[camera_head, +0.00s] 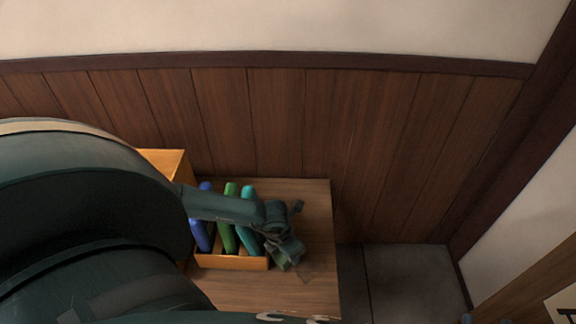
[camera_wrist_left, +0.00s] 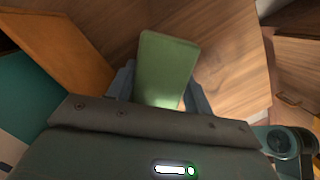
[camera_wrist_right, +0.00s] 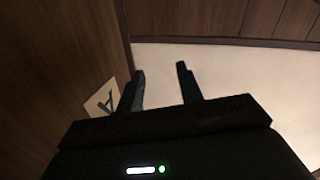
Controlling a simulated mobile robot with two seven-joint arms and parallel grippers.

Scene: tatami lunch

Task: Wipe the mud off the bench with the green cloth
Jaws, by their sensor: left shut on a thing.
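The bench (camera_head: 318,215) is a light-brown wooden surface below the panelled wall. My left gripper (camera_head: 283,237) is over its right part. In the left wrist view my left gripper (camera_wrist_left: 162,82) is shut on the green cloth (camera_wrist_left: 167,60), a flat pale-green piece standing out between the fingers above the wood. I cannot tell whether it touches the bench. A faint darker patch, perhaps mud (camera_head: 310,277), shows beside the gripper. My right gripper (camera_wrist_right: 160,72) is open and empty, away from the bench near a wall.
An orange tray (camera_head: 230,262) on the bench holds upright blue, green and teal things, just left of my left gripper. A taller orange box (camera_head: 165,160) stands behind, partly hidden by my arm. Grey floor (camera_head: 405,275) lies right of the bench. A paper sign (camera_wrist_right: 101,98) is near my right gripper.

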